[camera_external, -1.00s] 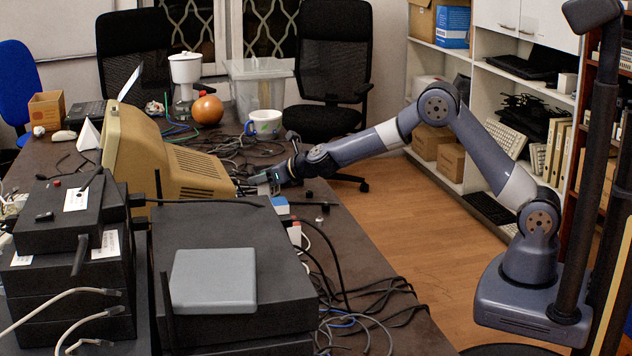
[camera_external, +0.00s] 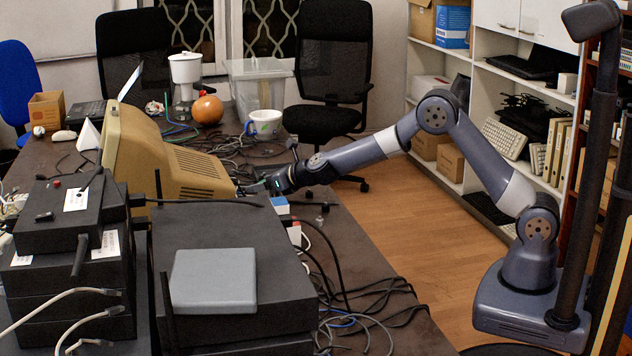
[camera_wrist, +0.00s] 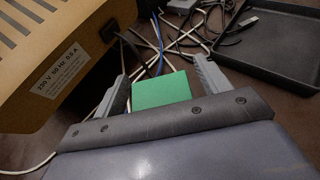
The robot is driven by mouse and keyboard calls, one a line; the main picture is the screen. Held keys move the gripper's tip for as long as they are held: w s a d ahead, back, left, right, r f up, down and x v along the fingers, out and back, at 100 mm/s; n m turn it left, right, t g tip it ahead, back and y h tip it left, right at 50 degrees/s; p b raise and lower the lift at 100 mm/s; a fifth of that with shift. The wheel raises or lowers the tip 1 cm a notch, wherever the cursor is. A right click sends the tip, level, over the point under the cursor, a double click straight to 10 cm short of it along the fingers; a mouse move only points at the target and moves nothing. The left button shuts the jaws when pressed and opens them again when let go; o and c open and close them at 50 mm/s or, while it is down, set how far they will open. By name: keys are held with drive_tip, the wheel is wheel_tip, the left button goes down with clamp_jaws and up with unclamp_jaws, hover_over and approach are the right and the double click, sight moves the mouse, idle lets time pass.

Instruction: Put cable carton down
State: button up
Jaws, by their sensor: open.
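A small green block, which I take to be the cable carton (camera_wrist: 160,91), sits between the two grey fingers of my gripper (camera_wrist: 161,72) in the wrist view. The fingers are open, one at each side of it. I cannot tell whether either finger touches it, or whether its hidden underside rests on the table. In the external view my gripper (camera_external: 264,184) is low over the dark table (camera_external: 345,236), just right of the beige monitor; the carton is too small and covered to make out there.
The beige monitor (camera_external: 195,172) stands close at the left, with its labelled back (camera_wrist: 58,68) in the wrist view. Loose cables (camera_wrist: 165,42) lie just beyond the carton. A black tray (camera_wrist: 275,42) is at the upper right. Black boxes (camera_external: 225,225) fill the near table.

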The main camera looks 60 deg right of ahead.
drive_tip(key=shift+r, duration=0.15)
drive_tip(key=shift+s, duration=0.15)
drive_tip(key=b+v, duration=0.2)
drive_tip(key=v, duration=0.9)
drive_tip(key=shift+s+r, duration=0.25)
drive_tip(key=shift+s, duration=0.1)
